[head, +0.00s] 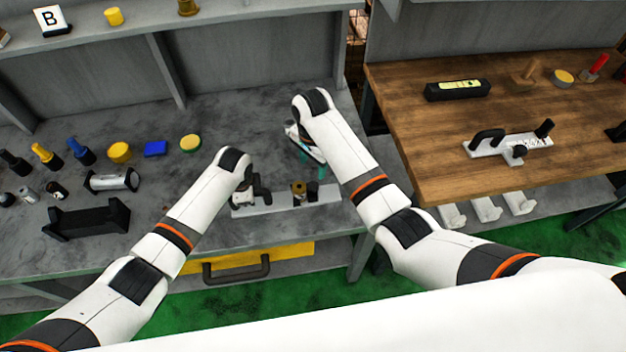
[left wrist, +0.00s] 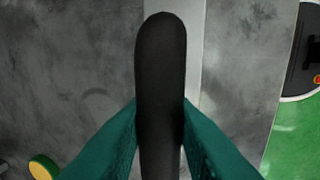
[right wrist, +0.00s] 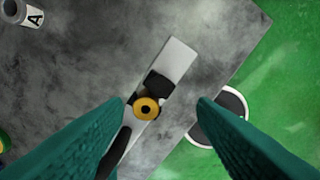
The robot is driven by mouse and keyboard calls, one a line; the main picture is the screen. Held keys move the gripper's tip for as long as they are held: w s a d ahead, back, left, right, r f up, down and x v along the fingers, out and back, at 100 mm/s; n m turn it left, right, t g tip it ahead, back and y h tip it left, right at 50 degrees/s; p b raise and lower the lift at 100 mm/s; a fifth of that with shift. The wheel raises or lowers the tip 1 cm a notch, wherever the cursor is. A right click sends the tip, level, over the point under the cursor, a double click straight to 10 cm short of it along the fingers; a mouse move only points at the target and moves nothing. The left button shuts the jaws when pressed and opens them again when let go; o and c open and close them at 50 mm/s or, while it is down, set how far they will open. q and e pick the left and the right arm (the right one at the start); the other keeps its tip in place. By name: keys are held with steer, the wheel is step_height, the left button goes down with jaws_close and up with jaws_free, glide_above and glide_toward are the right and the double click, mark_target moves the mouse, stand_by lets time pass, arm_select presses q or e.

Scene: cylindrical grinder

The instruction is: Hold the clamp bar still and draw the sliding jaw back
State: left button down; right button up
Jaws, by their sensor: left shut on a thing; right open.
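The clamp bar (head: 325,198) is a pale flat bar on the grey bench; it also shows in the right wrist view (right wrist: 178,58). A black upright handle (left wrist: 160,60) stands at its left end. My left gripper (left wrist: 160,108) is shut on this handle, a teal finger on each side. The sliding jaw (right wrist: 159,84) is a dark block on the bar with a brass round knob (right wrist: 146,108); the knob also shows in the head view (head: 298,188). My right gripper (right wrist: 165,102) is open and empty above the bar; I cannot tell its height.
Left on the bench lie a black cradle (head: 88,219), a silver cylinder (head: 112,180), a blue block (head: 155,148) and several coloured pieces. A wooden bench (head: 430,140) at right carries another handled fixture (head: 490,146). The bench's front edge is close to the bar.

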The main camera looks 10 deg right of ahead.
mark_target(313, 185)
step_height(313, 185, down, 8)
steer(key=shift+f, duration=0.25)
jaws_close()
stand_by(0.3)
